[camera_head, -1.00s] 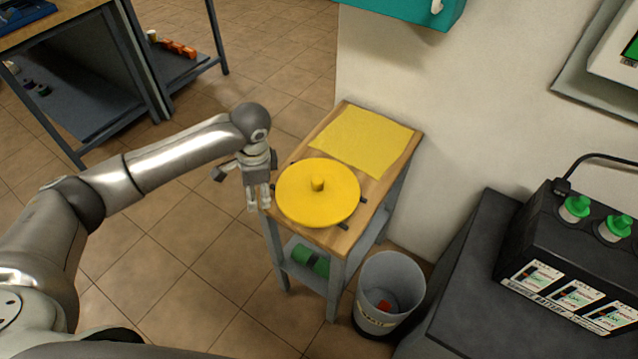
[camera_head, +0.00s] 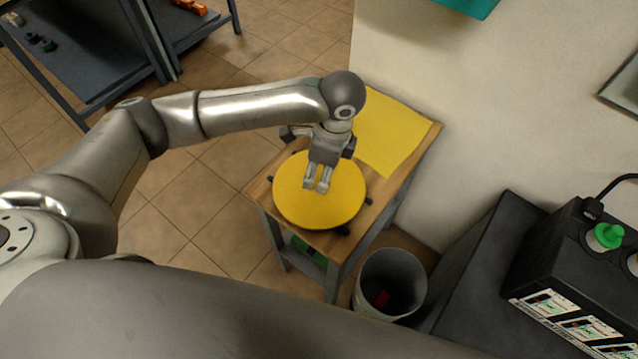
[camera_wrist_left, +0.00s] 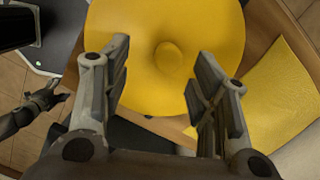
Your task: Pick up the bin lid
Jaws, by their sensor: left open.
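The yellow round bin lid (camera_head: 340,205) lies flat on the small wooden-topped table, with dark pieces showing at its edge. Its raised centre knob is hidden behind my gripper in the head view, but the knob (camera_wrist_left: 168,55) shows in the left wrist view. My left gripper (camera_head: 317,186) is over the lid, fingers pointing down. In the left wrist view my open left gripper (camera_wrist_left: 160,88) has its two fingers apart, with the knob ahead between their lines. Nothing is between the fingers. My right gripper is not clearly in view in the head camera.
A yellow cloth or sheet (camera_head: 392,135) lies on the table (camera_head: 262,188) behind the lid. A white bin (camera_head: 390,284) with a red thing inside stands on the floor beside the table. A black battery (camera_head: 575,270) stands on a dark cabinet at the right, near the wall.

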